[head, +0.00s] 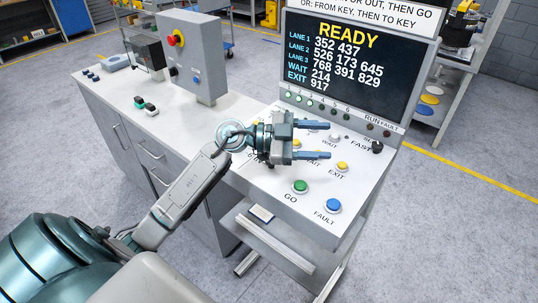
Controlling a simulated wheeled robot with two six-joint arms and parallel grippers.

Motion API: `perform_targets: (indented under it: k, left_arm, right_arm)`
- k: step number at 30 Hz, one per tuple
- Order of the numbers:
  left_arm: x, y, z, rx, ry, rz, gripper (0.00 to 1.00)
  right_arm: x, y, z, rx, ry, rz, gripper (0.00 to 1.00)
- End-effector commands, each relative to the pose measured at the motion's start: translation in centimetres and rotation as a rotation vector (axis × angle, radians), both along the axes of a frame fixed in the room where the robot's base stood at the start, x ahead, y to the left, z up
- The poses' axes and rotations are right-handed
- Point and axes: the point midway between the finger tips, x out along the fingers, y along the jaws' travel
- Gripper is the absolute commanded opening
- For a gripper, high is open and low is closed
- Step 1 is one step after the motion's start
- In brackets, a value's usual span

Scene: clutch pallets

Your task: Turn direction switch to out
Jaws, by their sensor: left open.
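My left gripper (322,140) is open and empty, over the sloped control panel (262,191), its fingers pointing right. No switch labelled for direction or OUT can be made out; my gripper and wrist cover the panel's left and middle part. A black knob (377,147) sits at the panel's right, by the label FAST, apart from the fingertips. The dark screen (345,68) behind the panel reads READY, with lane, WAIT and EXIT numbers. My right gripper is not in view.
A green GO button (300,187), a blue FAULT button (333,205) and a yellow EXIT button (342,167) are on the panel. A grey box with a red emergency button (175,39) stands on the white counter (135,92) at left.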

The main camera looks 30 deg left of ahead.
Motion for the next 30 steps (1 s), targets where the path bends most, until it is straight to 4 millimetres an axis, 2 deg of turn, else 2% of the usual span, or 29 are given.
perform_targets:
  k: [5,8,12,16,19,23,30]
  left_arm:
    - [1.3,3.9,-3.3,0.316,0.300,-0.012,0.55]
    - [1.7,7.7,-4.7,0.474,0.505,0.064,0.55]
    - [1.5,13.3,-5.2,0.626,0.765,0.225,0.55]
    - [0.9,16.9,-5.0,0.696,0.925,0.354,0.55]
    - [0.6,18.2,-4.9,0.716,0.987,0.409,0.55]
    - [0.6,18.3,-5.5,0.721,1.009,0.424,0.55]
    - [1.6,17.0,-9.1,0.719,1.010,0.417,0.55]
  right_arm:
    - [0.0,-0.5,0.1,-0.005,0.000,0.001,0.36]
    - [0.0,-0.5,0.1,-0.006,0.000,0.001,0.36]
    - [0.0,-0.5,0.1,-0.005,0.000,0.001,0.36]
    - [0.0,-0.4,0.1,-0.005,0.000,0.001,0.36]
    - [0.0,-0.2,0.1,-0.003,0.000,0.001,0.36]
    - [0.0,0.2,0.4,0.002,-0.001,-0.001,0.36]
    - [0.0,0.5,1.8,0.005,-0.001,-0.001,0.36]
